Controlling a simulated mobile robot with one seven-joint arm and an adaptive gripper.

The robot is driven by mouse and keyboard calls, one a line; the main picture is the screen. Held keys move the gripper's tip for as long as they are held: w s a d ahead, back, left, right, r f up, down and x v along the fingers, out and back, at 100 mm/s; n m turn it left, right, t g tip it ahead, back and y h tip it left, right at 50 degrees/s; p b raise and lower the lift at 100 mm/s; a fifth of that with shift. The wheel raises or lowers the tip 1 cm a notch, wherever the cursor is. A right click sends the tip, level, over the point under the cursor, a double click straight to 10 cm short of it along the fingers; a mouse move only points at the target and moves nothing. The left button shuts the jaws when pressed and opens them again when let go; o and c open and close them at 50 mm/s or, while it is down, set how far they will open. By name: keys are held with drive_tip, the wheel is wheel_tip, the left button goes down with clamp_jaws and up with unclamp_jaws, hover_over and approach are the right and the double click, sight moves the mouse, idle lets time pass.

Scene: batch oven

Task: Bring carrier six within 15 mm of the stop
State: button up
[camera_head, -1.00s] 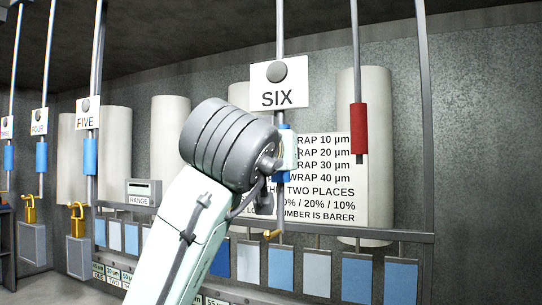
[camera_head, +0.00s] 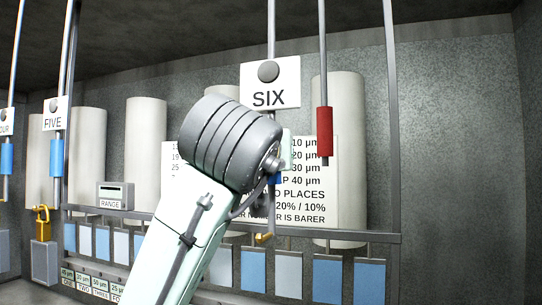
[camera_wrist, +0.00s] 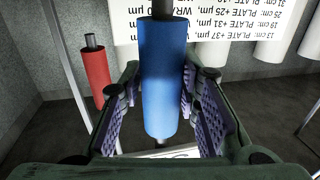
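Carrier six hangs from a thin rod with a white SIX sign (camera_head: 269,84). Its blue sleeve (camera_wrist: 163,80) stands between my gripper's purple ribbed pads (camera_wrist: 158,92), which close on it from both sides. In the head view my wrist hides most of the sleeve, and a small brass hook (camera_head: 264,237) shows below. The red sleeve (camera_head: 324,132) on its own rod, seemingly the stop, hangs to the right of carrier six with a clear gap. It also shows to the left in the wrist view (camera_wrist: 97,75).
Carrier five (camera_head: 54,116) and other carriers hang to the left. Pale cylinders (camera_head: 345,110) and a printed chart (camera_head: 318,180) stand behind. A rail with blue and grey panels (camera_head: 327,278) runs below. A grey post (camera_head: 391,130) stands right of the red sleeve.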

drive_tip(key=o, duration=0.4)
drive_tip(key=shift+c, duration=0.2)
drive_tip(key=s+a, duration=0.2)
drive_tip(key=s, duration=1)
